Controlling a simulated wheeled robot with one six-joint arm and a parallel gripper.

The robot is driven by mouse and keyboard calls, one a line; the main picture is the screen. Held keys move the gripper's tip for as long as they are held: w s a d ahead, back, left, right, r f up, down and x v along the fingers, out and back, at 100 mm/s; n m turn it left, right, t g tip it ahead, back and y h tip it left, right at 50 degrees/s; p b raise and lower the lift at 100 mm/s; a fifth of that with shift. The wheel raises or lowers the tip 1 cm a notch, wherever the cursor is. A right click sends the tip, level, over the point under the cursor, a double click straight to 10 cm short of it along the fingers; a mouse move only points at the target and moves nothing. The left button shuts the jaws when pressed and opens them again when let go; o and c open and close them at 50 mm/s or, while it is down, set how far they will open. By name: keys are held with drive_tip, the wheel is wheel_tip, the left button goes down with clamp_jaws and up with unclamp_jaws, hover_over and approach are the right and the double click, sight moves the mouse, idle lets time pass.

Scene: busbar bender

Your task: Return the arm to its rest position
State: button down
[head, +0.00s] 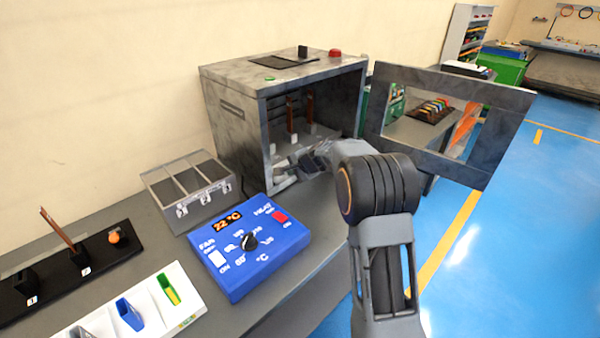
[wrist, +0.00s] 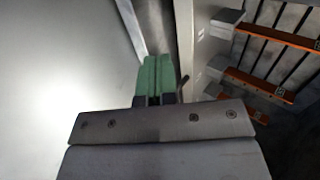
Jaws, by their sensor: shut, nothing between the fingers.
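My arm reaches from the right of the head view to the front opening of a grey oven (head: 232,120). My gripper (head: 284,178) is at the lower left of that opening, partly hidden by my own wrist. In the wrist view its green fingertips (wrist: 157,76) are pressed together with nothing between them. They are close to a pale upright edge and a metal strip. Whether they touch these cannot be told.
The oven door (head: 395,147) stands open to the right, close to my arm. Copper-coloured bars (head: 310,107) stand inside the oven. A blue control box (head: 250,247), a grey compartment box (head: 184,190), a black stand (head: 100,248) and a white tray (head: 150,315) occupy the bench.

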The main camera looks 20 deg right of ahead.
drive_tip(key=s+r+n+g+h, duration=0.2)
drive_tip(key=s+n, duration=0.4)
drive_tip(key=s, duration=1.2)
drive_tip(key=s+a+r+n+g+h, duration=0.1)
drive_tip(key=s+n, duration=0.5)
drive_tip(key=s, duration=1.2)
drive_tip(key=shift+s+r+n+g+h, duration=0.35)
drive_tip(key=shift+r+g+h, duration=0.25)
drive_tip(key=shift+r+g, duration=0.2)
